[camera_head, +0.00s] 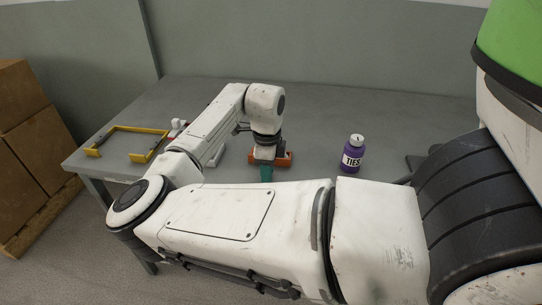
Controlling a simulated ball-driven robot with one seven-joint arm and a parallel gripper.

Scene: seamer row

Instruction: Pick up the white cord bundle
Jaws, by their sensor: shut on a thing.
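My gripper (267,172) points down over the grey table, near its middle. An orange part and a teal part show at its end, below my white wrist. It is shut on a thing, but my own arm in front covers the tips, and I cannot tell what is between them. I cannot pick out the white cord bundle for certain. A small white piece (179,124) with some red shows left of my forearm, partly covered, and I cannot tell what it is.
A purple bottle (352,158) marked TIES with a white top stands right of my gripper. A yellow frame (128,129) lies at the table's left. Stacked brown boxes (33,140) stand left of the table (335,110). Its back part is clear, with a wall behind.

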